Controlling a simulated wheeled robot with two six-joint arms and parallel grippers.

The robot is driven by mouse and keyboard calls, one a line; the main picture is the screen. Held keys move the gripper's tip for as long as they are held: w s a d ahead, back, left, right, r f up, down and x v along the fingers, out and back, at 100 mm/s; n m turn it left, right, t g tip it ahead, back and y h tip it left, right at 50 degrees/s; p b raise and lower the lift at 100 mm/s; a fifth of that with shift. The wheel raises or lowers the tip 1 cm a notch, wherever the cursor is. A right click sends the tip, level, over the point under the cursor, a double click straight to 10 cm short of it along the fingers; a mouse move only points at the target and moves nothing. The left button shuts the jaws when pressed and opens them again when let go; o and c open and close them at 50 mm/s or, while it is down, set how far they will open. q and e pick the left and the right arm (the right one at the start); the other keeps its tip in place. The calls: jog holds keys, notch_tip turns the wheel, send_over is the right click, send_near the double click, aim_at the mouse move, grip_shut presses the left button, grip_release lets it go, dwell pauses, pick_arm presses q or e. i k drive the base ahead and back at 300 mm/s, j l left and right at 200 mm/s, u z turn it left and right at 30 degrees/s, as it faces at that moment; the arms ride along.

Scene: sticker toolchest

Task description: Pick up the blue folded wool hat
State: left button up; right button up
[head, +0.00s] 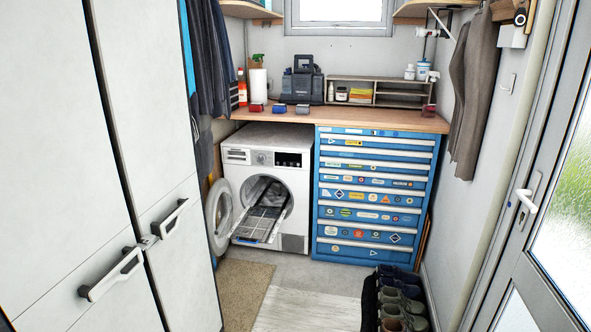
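I cannot make out for sure a blue folded wool hat. Neither of my grippers shows in the head view.
A small red item (257,107) lies left of the blue ones. A blue stickered tool chest (375,168) and a washing machine (273,138) with its door open stand under the worktop. Shoes (403,300) line the right wall.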

aim_at(277, 108)
jog(key=i, duration=2)
